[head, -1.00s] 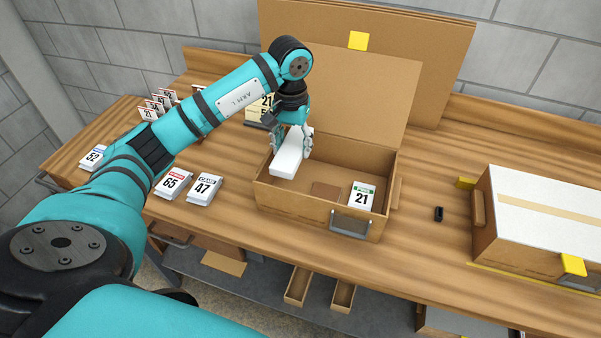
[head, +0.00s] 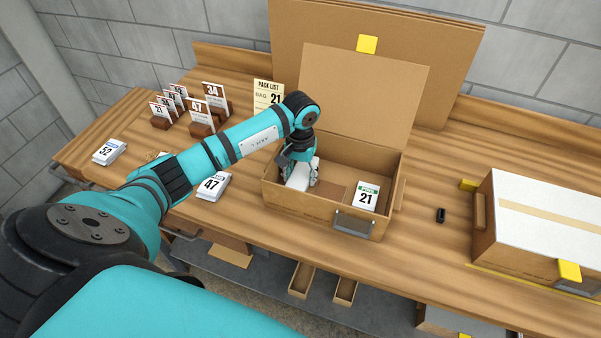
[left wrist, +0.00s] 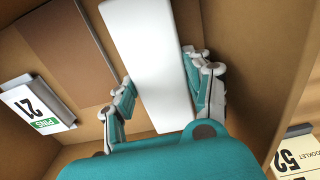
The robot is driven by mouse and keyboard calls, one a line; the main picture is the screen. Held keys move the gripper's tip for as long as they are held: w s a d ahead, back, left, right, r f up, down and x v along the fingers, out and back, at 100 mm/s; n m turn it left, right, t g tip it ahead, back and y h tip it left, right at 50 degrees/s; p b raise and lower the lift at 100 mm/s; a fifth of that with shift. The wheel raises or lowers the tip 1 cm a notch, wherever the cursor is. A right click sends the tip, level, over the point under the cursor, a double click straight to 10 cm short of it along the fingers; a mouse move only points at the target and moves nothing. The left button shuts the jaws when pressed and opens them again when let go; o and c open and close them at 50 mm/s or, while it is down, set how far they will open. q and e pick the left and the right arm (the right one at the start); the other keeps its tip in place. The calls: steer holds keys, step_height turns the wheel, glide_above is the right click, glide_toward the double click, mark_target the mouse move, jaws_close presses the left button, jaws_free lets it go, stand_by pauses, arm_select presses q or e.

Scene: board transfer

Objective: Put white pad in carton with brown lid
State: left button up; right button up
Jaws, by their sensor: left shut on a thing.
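The white pad (head: 300,177) is a plain white block, low inside the open carton with brown lid (head: 318,213), at its left end. My left gripper (head: 301,172) reaches down into the carton and is shut on the pad. In the left wrist view the pad (left wrist: 150,62) lies between the two fingers (left wrist: 160,85), above the brown carton floor. I cannot tell whether it touches the floor. The raised lid (head: 363,95) stands open at the back. My right gripper is not in view.
A pad marked 21 (head: 367,195) lies at the carton's right end, beside a brown flat piece (head: 330,191). Pads marked 47 (head: 212,186) and 52 (head: 109,152) lie to the left. A white-topped carton (head: 555,215) stands right, past a small black object (head: 440,215).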

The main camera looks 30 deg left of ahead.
mark_target(301, 176)
arm_select(q)
steer(key=shift+f, duration=0.15)
steer(key=o, duration=0.7)
steer(key=shift+c, duration=0.2)
steer(key=shift+r, duration=0.35)
step_height(301, 176, up, 12)
steer(key=b, duration=0.3)
steer(key=shift+f+b, duration=0.15)
steer(key=shift+b, duration=0.25)
